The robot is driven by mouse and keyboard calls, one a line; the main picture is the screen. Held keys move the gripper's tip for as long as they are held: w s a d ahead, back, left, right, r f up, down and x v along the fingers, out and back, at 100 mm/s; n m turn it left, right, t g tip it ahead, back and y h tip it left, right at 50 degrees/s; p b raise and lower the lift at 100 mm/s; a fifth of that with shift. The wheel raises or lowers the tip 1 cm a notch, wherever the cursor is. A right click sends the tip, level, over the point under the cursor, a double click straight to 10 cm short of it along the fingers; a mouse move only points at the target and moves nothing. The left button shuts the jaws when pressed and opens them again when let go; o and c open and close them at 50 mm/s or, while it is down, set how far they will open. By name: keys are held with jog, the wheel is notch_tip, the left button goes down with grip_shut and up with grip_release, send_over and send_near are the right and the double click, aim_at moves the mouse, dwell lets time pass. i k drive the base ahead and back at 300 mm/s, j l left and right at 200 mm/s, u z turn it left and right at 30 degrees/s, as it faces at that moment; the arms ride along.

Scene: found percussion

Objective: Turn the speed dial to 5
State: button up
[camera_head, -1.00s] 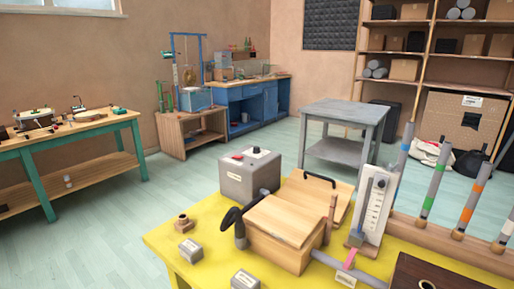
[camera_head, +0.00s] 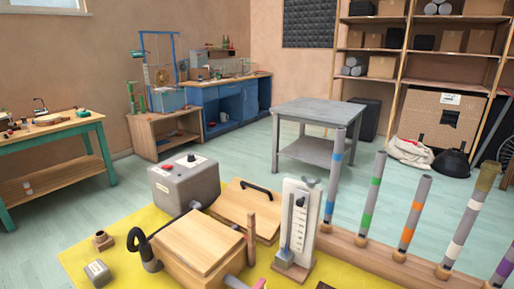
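A grey box (camera_head: 184,184) stands on the yellow table top, left of the middle. A small dark knob (camera_head: 191,158) sits on a pale plate on its top, and a red spot shows on its top to the left. The knob is the only dial-like part I see on the box, and its marks are too small to read. A white label is on the front of the box. My gripper is not in view.
A wooden box (camera_head: 198,244) with a black curved hose stands in front of the grey box. A white scaled stand (camera_head: 299,215) and a rack of upright tubes (camera_head: 367,246) stand to the right. A grey table (camera_head: 315,112) stands behind, with open floor around it.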

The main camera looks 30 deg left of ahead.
aim_at(191, 158)
jog(key=i+j+z, duration=0.1)
jog(key=j+z, duration=0.25)
jog(key=j, duration=0.3)
jog(key=j+z, duration=0.4)
jog(key=j, duration=0.2)
jog(key=k+j+z, duration=0.1)
jog(key=j+z, duration=0.25)
jog(key=j, duration=0.3)
